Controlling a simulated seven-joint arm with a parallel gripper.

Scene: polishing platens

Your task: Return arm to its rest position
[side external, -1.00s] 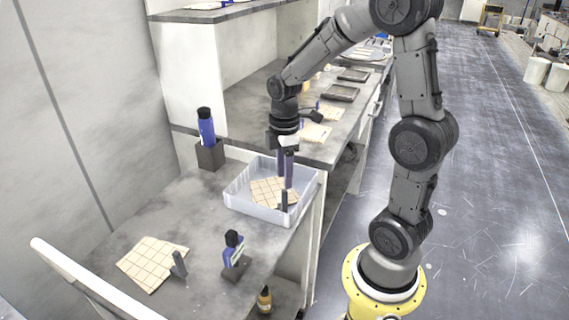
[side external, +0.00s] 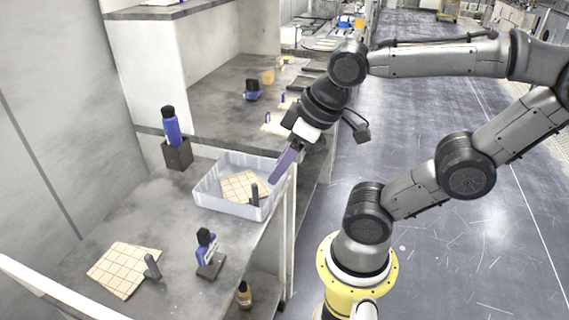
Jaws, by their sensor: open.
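My gripper (side external: 274,178) is at the end of the raised arm, tilted down and to the left, with purple fingers. It appears in front of the right rim of a white tray (side external: 213,201), and I see nothing held in it. The fingers overlap in this view, so the gap between them is hidden. Inside the tray lies a tan gridded tile sheet (side external: 238,184) with a small dark upright piece (side external: 254,194) beside it.
A second tile sheet (side external: 118,268) lies on the grey bench at the lower left. A brown bottle (side external: 244,295) is lower down. Open floor lies right of the bench.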

